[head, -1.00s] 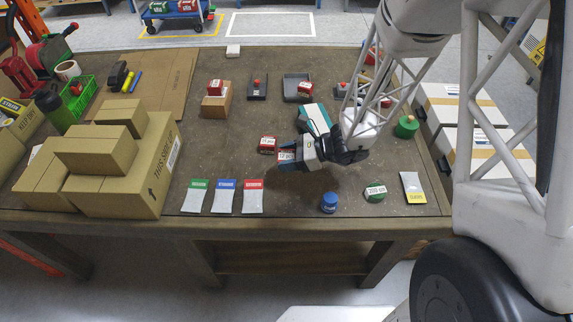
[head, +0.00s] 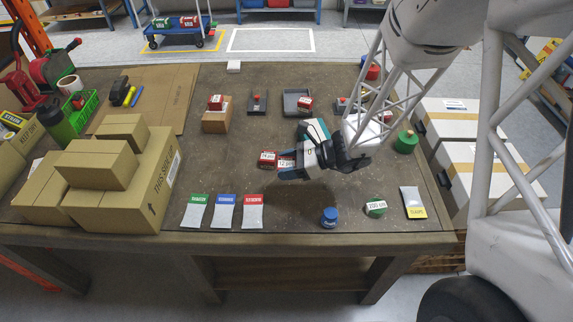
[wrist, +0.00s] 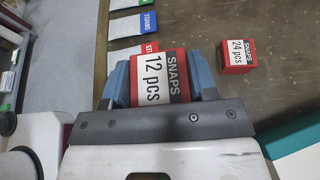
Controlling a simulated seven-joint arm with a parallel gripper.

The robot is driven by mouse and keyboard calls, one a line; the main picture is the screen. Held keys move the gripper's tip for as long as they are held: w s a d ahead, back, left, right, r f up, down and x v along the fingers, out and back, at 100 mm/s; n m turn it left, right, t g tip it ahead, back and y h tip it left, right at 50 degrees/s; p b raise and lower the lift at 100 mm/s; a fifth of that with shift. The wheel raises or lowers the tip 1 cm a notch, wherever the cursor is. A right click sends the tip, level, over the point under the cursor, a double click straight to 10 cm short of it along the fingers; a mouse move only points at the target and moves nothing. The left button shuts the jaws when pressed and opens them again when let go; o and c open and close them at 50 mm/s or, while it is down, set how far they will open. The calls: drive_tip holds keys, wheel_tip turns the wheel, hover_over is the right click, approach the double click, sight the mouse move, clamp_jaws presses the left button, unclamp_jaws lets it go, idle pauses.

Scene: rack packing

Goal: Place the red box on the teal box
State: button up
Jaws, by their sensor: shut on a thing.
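A red box labelled SNAPS 12 pcs (wrist: 160,77) sits between the two blue fingers of my gripper (wrist: 163,75) in the wrist view. The head view shows my gripper (head: 286,166) shut on this red box (head: 286,163) over the middle of the table. The teal box (head: 312,128) lies just behind my gripper in the head view, partly hidden by it. A teal surface (wrist: 297,145) also shows at the lower right of the wrist view. Another red box, labelled 24 pcs (wrist: 237,56), stands on the table close by, left of the held one in the head view (head: 267,159).
Stacked cartons (head: 105,180) fill the left.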

drive_tip(key=shift+d, duration=0.1)
drive_tip(key=w+d+r, duration=0.1)
drive_tip(key=w+d, duration=0.3)
drive_tip(key=d, duration=0.7)
drive_tip(key=shift+d+r, duration=0.15)
drive_tip(key=shift+d, duration=0.2)
drive_tip(key=shift+w, duration=0.15)
hover_over(317, 134)
drive_tip(key=shift+f, duration=0.75)
drive_tip(key=shift+f, duration=1.75)
drive_tip(key=shift+f, duration=0.1)
